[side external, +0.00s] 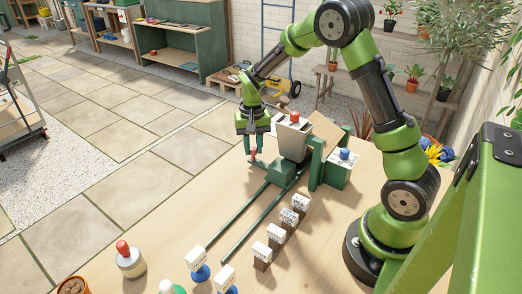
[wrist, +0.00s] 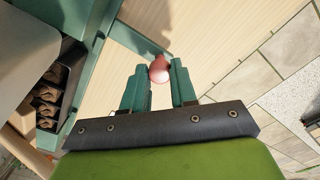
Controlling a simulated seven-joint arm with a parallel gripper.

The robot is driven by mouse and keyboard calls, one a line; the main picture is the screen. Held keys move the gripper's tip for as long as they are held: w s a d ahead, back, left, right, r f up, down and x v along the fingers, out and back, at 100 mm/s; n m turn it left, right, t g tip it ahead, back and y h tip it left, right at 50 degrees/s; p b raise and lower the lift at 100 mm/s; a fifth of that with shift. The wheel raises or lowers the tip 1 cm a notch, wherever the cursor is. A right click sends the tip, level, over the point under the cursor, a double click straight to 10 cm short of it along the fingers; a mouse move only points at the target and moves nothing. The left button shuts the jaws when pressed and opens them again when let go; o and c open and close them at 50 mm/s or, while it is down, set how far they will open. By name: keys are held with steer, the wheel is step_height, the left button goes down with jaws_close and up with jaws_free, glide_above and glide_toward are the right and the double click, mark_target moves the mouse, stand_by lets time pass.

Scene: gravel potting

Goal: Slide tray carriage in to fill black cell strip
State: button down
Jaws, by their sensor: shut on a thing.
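My gripper (side external: 254,150) is at the far end of the green rails, with its fingers pointing down. It is shut on a pinkish-red knob (wrist: 159,70), which sits between the green fingertips in the wrist view. The knob appears to belong to the green tray carriage (side external: 284,178), which sits on the rails by the hopper (side external: 293,137). In the wrist view a black cell strip (wrist: 40,122) with brown contents shows at the left, partly cut off by pale and green parts. Whether its cells hold gravel is unclear.
Two green rails (side external: 234,221) run toward the front of the wooden table (side external: 160,215). Several small white-labelled blocks (side external: 276,236) stand right of the rails. A red-topped jar (side external: 129,260) stands front left. A box with a blue knob (side external: 343,166) stands right of the hopper.

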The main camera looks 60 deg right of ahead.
steer(key=shift+d, duration=1)
steer(key=c, duration=0.9)
jaws_free()
step_height(320, 180, up, 17)
